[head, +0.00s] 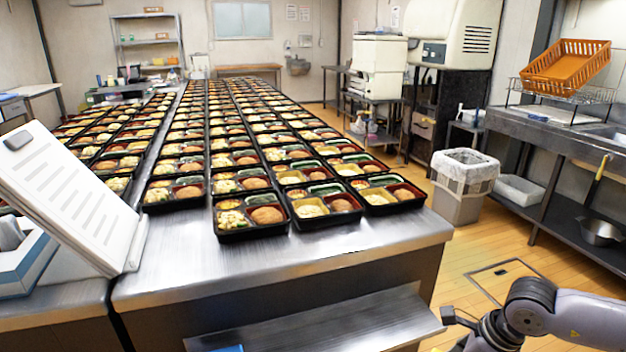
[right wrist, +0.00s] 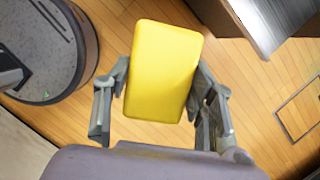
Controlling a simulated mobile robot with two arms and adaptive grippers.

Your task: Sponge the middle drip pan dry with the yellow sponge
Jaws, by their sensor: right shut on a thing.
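The yellow sponge (right wrist: 163,72) is a thick rectangular block in the right wrist view. My right gripper (right wrist: 164,82) is shut on it, one finger against each long side, and holds it above the wooden floor. In the head view my right arm comes in at the lower right corner, and the part of the right gripper (head: 458,320) that shows there is beside the end of a low metal ledge. The sponge does not show in the head view. No drip pan can be made out in either view. My left gripper is out of view.
A steel table (head: 185,255) carries long rows of filled bento trays; its front strip is bare. A low metal ledge (head: 330,325) juts out below its front edge. A white bin (head: 463,185) and a sink counter (head: 560,137) stand at right. Open wooden floor (head: 520,245) lies between.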

